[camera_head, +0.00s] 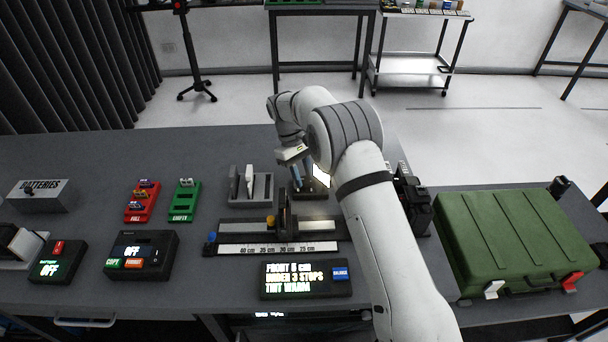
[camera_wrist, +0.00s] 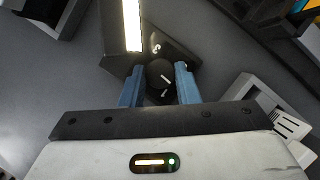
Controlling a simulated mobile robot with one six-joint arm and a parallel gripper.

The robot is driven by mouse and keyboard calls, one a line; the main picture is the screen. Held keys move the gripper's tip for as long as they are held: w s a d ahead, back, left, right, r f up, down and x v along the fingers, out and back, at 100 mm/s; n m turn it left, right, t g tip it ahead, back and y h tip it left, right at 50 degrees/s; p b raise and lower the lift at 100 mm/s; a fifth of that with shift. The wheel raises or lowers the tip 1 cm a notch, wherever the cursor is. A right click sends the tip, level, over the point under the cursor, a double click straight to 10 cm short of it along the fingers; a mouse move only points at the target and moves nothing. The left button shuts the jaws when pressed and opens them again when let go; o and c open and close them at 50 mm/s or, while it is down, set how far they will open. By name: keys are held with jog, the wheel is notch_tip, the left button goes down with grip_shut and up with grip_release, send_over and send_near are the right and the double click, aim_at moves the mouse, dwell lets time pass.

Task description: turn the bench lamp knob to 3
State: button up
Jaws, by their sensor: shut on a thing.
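The bench lamp (camera_wrist: 132,25) shows in the wrist view as a dark base with a bright lit strip. In the head view its bright panel (camera_head: 321,176) is partly behind my arm. The round black lamp knob (camera_wrist: 157,73) has a short white pointer line, slanted in the wrist view. Small white marks lie around it, too small to read surely. My gripper (camera_wrist: 160,84) has its two blue fingers on either side of the knob, shut on it. In the head view my gripper (camera_head: 294,158) is over the lamp, its fingertips hard to make out.
A grey slotted holder (camera_head: 250,188) stands left of the lamp. A ruler rail (camera_head: 275,248) and a text display (camera_head: 305,279) lie in front. A green case (camera_head: 510,235) is at the right. Red (camera_head: 141,205) and green (camera_head: 185,205) battery trays are further left.

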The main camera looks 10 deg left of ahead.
jog(key=m, duration=0.2)
jog(key=m+y, duration=0.1)
jog(key=m+g, duration=0.1)
jog(key=m, duration=0.1)
jog(key=shift+w+d+r+m+y, duration=0.1)
jog(key=shift+w+r+m+y, duration=0.1)
jog(key=shift+w+m+y, duration=0.15)
dwell(0.3)
jog(key=o, duration=1)
jog(key=shift+s+f, duration=0.15)
jog(key=shift+c, duration=0.2)
jog(key=v, duration=0.7)
jog(key=shift+w+r+b, duration=0.25)
jog(key=shift+r+b, duration=0.1)
jog(key=shift+b, duration=0.1)
